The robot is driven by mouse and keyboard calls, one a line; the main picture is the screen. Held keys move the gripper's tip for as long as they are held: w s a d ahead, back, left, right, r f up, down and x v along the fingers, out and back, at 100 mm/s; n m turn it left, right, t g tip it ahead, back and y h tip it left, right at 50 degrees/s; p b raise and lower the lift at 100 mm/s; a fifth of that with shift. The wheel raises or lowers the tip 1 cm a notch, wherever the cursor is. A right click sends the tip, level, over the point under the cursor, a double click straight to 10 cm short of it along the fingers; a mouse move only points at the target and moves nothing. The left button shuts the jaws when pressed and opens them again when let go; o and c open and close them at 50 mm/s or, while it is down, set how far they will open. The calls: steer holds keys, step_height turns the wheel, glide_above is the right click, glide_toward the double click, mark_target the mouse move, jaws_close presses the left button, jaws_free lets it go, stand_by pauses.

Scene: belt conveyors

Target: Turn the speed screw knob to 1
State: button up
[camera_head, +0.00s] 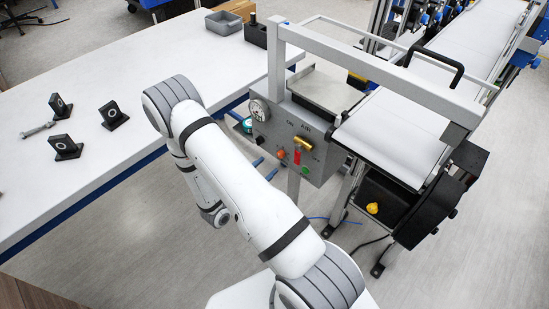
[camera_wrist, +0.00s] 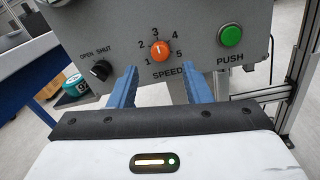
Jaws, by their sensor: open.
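The orange speed knob (camera_wrist: 160,51) is on a grey control panel, with the numbers 1 to 5 around it and the word SPEED below. Number 1 is at its lower left. Its pointer is too small to read surely. The knob also shows in the head view (camera_head: 281,153). My gripper (camera_wrist: 160,77) is open, its two blue fingers below and to either side of the knob in the wrist view, with nothing between them. The fingers look apart from the knob. In the head view, the blue fingers (camera_head: 265,168) show beside my arm, left of the panel's lower part.
A black OPEN/SHUT knob (camera_wrist: 102,70) is left of the speed knob, and a green PUSH button (camera_wrist: 230,36) is right. A red switch with a yellow part (camera_head: 298,155) is on the panel. A white table (camera_head: 110,165) stands left; the conveyor (camera_head: 395,130) is right.

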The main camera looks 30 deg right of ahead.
mark_target(279, 156)
steer(key=shift+p+x, duration=0.35)
steer(key=shift+x, duration=2.3)
steer(key=shift+c, duration=0.3)
jaws_close()
